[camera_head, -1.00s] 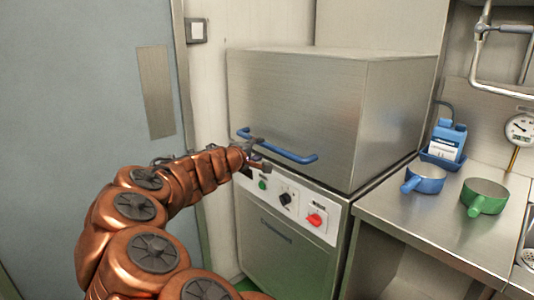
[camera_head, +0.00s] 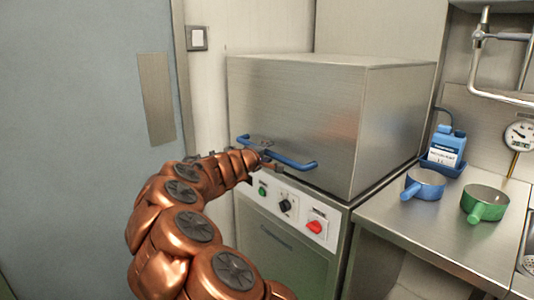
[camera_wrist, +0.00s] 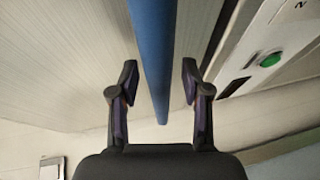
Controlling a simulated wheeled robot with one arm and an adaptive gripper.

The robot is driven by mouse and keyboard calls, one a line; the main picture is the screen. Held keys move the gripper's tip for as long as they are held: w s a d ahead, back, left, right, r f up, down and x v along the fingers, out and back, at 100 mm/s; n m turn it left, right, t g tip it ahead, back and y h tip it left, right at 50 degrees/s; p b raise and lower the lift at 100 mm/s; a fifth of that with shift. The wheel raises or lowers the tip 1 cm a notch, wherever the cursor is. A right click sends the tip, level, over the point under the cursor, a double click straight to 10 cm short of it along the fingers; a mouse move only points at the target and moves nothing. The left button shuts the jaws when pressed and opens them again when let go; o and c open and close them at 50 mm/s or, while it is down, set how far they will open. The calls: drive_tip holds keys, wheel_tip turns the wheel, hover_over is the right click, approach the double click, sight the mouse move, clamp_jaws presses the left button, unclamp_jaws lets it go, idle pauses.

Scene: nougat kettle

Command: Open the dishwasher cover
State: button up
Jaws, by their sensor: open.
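The dishwasher cover (camera_head: 300,115) is a large brushed-steel box hood, down on the machine's base. A blue bar handle (camera_head: 292,161) runs along its lower front edge. My gripper (camera_head: 268,158) is at the handle, near the middle of the bar. In the wrist view the blue handle (camera_wrist: 154,60) passes between the two dark fingers of my open gripper (camera_wrist: 157,85), with a visible gap on each side. Whether the bar lies fully at fingertip depth is hard to tell.
The control panel (camera_head: 290,208) with a green button and red switch is just below the handle. A steel counter (camera_head: 440,235) at the right carries a blue pan (camera_head: 427,182), a green pan (camera_head: 484,202) and a blue bottle (camera_head: 447,147). A grey door (camera_head: 85,130) is at the left.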

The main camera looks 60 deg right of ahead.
clamp_jaws()
idle(0.4)
